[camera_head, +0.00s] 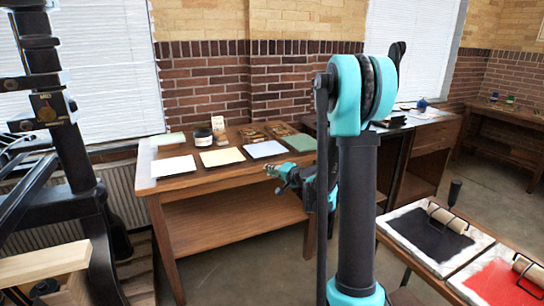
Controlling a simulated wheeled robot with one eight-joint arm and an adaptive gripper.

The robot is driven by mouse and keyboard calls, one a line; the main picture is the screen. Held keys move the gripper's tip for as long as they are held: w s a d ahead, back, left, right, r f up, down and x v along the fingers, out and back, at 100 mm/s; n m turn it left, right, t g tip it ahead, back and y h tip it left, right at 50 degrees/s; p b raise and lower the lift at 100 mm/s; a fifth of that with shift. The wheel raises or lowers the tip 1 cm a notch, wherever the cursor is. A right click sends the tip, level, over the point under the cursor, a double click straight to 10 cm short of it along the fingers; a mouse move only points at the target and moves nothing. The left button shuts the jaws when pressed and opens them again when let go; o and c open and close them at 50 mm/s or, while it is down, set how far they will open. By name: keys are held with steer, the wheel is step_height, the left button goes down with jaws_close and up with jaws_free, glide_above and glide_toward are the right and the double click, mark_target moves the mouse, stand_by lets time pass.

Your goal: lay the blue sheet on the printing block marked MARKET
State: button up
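A pale blue sheet (265,149) lies flat on the wooden table (182,185) against the brick wall, between a yellow sheet (222,157) and a green sheet (301,142). My gripper (272,170) is teal and dark, in front of the table's near edge and below the blue sheet in the picture. It is too small and edge-on to tell whether it is open. No sheet shows in it. Two brown blocks (252,135) (280,129) stand at the table's back; they may be printing blocks. No MARKET marking is readable.
A dark press (75,150) stands at left. Black (430,235) and red (507,284) ink slabs with rollers lie at right. My arm hides part of the middle.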

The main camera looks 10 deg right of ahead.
steer(key=w+d+f+m+t+h, duration=0.15)
steer(key=w+d+m+t, duration=0.35)
steer(key=w, duration=0.6)
steer(key=m, duration=0.2)
glide_toward(273, 149)
steer(key=shift+g, duration=0.4)
steer(key=shift+w+a+r, duration=0.1)
steer(key=shift+w+a, duration=0.6)
steer(key=shift+a, duration=0.35)
steer(key=shift+w+a+r, duration=0.15)
steer(key=shift+w+a, duration=0.6)
steer(key=shift+a, duration=0.25)
steer(key=shift+c, duration=0.4)
jaws_close()
step_height(273, 149, up, 3)
